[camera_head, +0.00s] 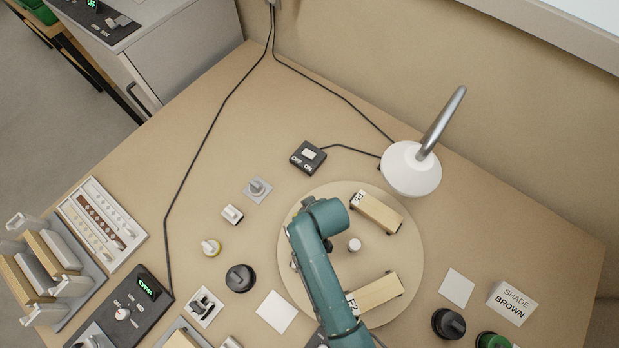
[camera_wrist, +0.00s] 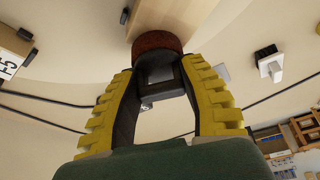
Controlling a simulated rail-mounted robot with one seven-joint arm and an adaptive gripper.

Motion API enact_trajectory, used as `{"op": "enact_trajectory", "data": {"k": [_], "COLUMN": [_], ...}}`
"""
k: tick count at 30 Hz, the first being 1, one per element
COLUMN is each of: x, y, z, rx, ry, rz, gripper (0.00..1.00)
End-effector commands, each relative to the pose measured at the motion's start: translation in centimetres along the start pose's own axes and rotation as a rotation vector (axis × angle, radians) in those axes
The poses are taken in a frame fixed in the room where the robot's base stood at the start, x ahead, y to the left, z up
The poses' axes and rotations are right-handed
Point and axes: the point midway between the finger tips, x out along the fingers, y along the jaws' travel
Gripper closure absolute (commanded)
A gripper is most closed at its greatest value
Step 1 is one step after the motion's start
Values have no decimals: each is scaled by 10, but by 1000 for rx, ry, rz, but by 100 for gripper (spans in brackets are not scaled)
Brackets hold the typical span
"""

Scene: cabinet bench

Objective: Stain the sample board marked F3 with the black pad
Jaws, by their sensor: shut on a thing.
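My gripper (camera_wrist: 165,90) is shut on a dark-handled pad with a reddish-brown rim (camera_wrist: 157,42). In the wrist view the pad is at or very near a pale wooden board (camera_wrist: 165,14); I cannot tell if they touch, and that board's mark is not visible. In the head view my arm hides the gripper over the round turntable (camera_head: 408,244). A board (camera_head: 378,212) at its upper right has a label that is hard to read; one at lower right (camera_head: 378,292) reads F2. A dark round-handled piece (camera_head: 239,278) stands left of the turntable; another (camera_head: 448,323) stands at right.
A white lamp (camera_head: 410,170) stands behind the turntable, with an on/off switch (camera_head: 307,157) beside it. A SHADE BROWN card (camera_head: 512,305), a green round piece (camera_head: 493,340) and white squares (camera_head: 276,312) lie in front. A control box (camera_head: 130,310) and racks (camera_head: 45,265) are at left.

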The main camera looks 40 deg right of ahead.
Motion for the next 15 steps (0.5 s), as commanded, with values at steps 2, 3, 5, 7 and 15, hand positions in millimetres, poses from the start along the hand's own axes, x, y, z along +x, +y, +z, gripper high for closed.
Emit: {"op": "enact_trajectory", "data": {"k": [2, 3, 5, 7, 15], "x": [4, -3, -14, -22, -42], "y": [4, 4, 3, 3, 2], "z": [-5, -8, -13, -14, -23], "rx": [-1, -2, -3, -4, -6], "ry": [1, 0, 3, -1, -1], "rz": [-1, -2, -1, -2, -3], "gripper": [87, 87, 86, 87, 87]}}
